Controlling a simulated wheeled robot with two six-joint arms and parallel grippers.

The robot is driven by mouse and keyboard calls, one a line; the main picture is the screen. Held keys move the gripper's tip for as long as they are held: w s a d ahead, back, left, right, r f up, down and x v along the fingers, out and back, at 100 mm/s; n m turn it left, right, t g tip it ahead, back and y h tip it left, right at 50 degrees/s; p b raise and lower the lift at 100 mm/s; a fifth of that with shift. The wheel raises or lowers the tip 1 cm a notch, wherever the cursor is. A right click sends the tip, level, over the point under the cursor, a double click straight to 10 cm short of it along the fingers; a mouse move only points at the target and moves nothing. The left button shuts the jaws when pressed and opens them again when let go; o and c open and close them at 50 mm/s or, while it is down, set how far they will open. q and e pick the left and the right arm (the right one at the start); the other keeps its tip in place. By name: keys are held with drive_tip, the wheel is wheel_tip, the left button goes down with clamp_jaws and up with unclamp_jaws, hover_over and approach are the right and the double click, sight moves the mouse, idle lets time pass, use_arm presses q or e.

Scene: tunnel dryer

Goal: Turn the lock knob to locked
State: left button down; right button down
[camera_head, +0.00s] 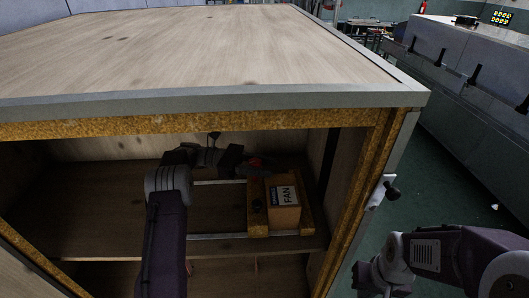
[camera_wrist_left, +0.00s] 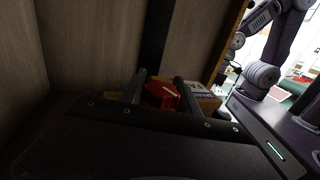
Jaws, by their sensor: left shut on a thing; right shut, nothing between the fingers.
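My left arm reaches into the open wooden cabinet in the head view. My left gripper (camera_head: 250,165) is at the back edge of the fan unit, partly hidden by its own wrist. In the left wrist view its two dark fingers (camera_wrist_left: 163,88) are shut on a red part (camera_wrist_left: 162,95), which also shows as a small red patch in the head view (camera_head: 255,162). I cannot tell whether this red part is the lock knob or how it is turned. My right gripper (camera_head: 363,276) is low outside the cabinet's right side, shut and empty, its tips hard to make out.
A box labelled FAN (camera_head: 284,208) sits on a wooden carriage with a small black knob (camera_head: 257,205), on metal rails (camera_head: 215,236). A latch with a black knob (camera_head: 392,192) juts from the right frame post. The cabinet top overhangs the opening. Floor is clear to the right.

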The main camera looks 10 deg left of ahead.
use_arm(q)
drive_tip(key=shift+s+m+g+p, duration=0.15)
drive_tip(key=shift+m+g+p, duration=0.35)
drive_tip(key=shift+g+p, duration=0.25)
drive_tip(key=c, duration=0.9)
unclamp_jaws()
drive_tip(key=s+d+r, duration=0.3)
drive_tip(key=d+r, duration=0.8)
drive_tip(key=shift+s+d+p, duration=0.15)
drive_tip(key=shift+s+p, duration=0.1)
drive_tip(key=shift+p, duration=0.1)
